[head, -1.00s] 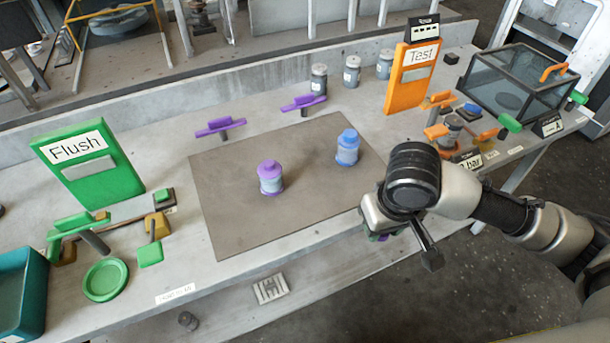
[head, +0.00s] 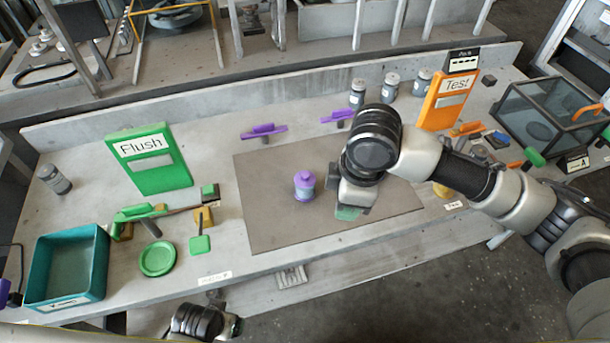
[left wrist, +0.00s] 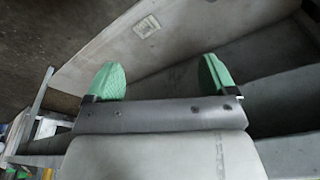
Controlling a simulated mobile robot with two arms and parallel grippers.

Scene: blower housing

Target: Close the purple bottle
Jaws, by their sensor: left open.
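The purple bottle (head: 305,186) stands upright on the brown mat (head: 270,222), with a purple top on its pale body. I cannot tell how tightly the top sits. My right gripper (head: 348,213) hangs low over the mat, just right of the purple bottle and apart from it. Its fingers are mostly hidden by the wrist, so its opening does not show. My left gripper (head: 236,326) is low at the front, below the table edge. In the left wrist view it is open (left wrist: 160,78), its two green fingertips apart with nothing between them.
Purple handles (head: 263,131) stand behind the mat. The green Flush panel (head: 150,160), green dish (head: 157,259) and teal bin (head: 68,265) are left. The orange Test panel (head: 450,101) and glass box (head: 552,115) are right. The mat's left part is clear.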

